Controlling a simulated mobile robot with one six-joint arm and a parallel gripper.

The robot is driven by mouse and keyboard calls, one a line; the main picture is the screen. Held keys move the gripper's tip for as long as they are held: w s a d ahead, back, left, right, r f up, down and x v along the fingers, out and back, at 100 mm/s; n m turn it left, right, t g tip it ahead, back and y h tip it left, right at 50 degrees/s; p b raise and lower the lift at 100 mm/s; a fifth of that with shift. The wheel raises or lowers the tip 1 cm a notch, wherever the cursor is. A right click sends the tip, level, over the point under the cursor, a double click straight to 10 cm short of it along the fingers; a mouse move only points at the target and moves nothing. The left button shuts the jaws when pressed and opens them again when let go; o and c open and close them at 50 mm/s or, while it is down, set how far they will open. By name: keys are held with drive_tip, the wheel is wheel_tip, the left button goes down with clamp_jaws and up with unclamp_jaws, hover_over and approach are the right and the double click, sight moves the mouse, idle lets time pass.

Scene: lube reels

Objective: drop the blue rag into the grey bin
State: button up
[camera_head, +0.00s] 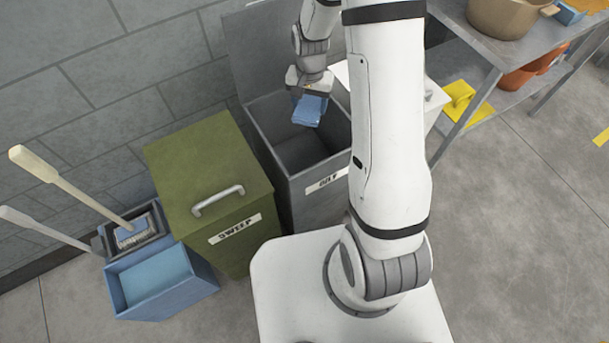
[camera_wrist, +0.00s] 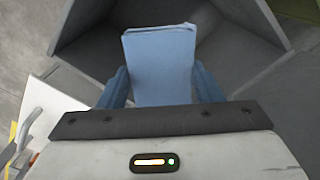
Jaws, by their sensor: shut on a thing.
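The blue rag (camera_head: 309,110) hangs from my gripper (camera_head: 309,93) over the open grey bin (camera_head: 301,187). In the wrist view the rag (camera_wrist: 158,65) is a folded blue block between the two blue fingers of my gripper (camera_wrist: 160,85), which is shut on it. The grey bin's dark inside shows beyond the rag in the wrist view (camera_wrist: 245,55). The bin's lid (camera_head: 262,45) stands raised against the wall. My arm hides the bin's right part in the head view.
A closed green bin (camera_head: 205,180) marked SWEEP stands left of the grey bin. A blue container (camera_head: 160,285) and brushes are farther left. A white bin (camera_head: 437,100) is at the right, by a metal table (camera_head: 470,55) holding a pot (camera_head: 508,15).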

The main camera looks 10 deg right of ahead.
drive_tip(key=o, duration=1)
drive_tip(key=shift+o, duration=0.2)
wheel_tip(320, 180, up, 7)
drive_tip(key=shift+r, duration=0.45)
drive_tip(key=shift+s+r, duration=0.2)
drive_tip(key=shift+r, duration=0.15)
drive_tip(key=s+r+n+t, duration=0.1)
drive_tip(key=s+r+n, duration=0.1)
drive_tip(key=s+r, duration=0.4)
drive_tip(key=s+d+r+n+t, duration=0.1)
drive_tip(key=s+r+n, duration=0.2)
drive_tip(key=s, duration=1.1)
wheel_tip(320, 180, up, 4)
drive_tip(key=shift+f+t, duration=0.1)
drive_tip(key=shift+t, duration=0.2)
drive_tip(key=shift+s, duration=0.4)
drive_tip(key=shift+c, duration=0.2)
